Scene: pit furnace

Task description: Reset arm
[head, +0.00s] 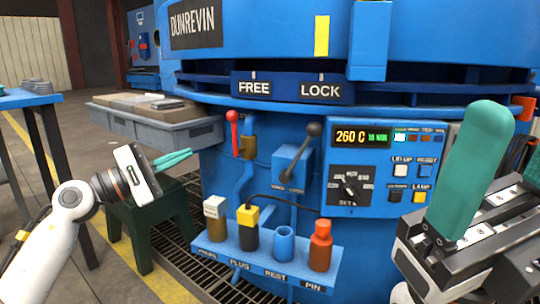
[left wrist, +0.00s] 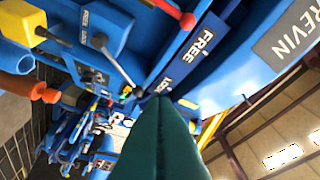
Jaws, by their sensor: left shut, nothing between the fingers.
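My left gripper (head: 175,159) is in the left part of the head view, in front of the furnace and over the dark green stool. Its two teal fingers are together, with nothing between them. They also show from behind in the left wrist view (left wrist: 160,125), pointing toward the furnace front. My right gripper (head: 470,165) is large and close at the right of the head view. Its teal fingers point up and overlap, so I cannot tell whether they are apart. It hides part of the furnace's right side. I see no object held by either gripper.
The blue furnace (head: 270,65) has a red-knobbed lever (head: 233,130), a black-knobbed lever (head: 313,130) and a control panel (head: 385,150). Below is a blue rack (head: 262,262) with several holders. A green stool (head: 150,225) and a grey tray (head: 150,126) stand left.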

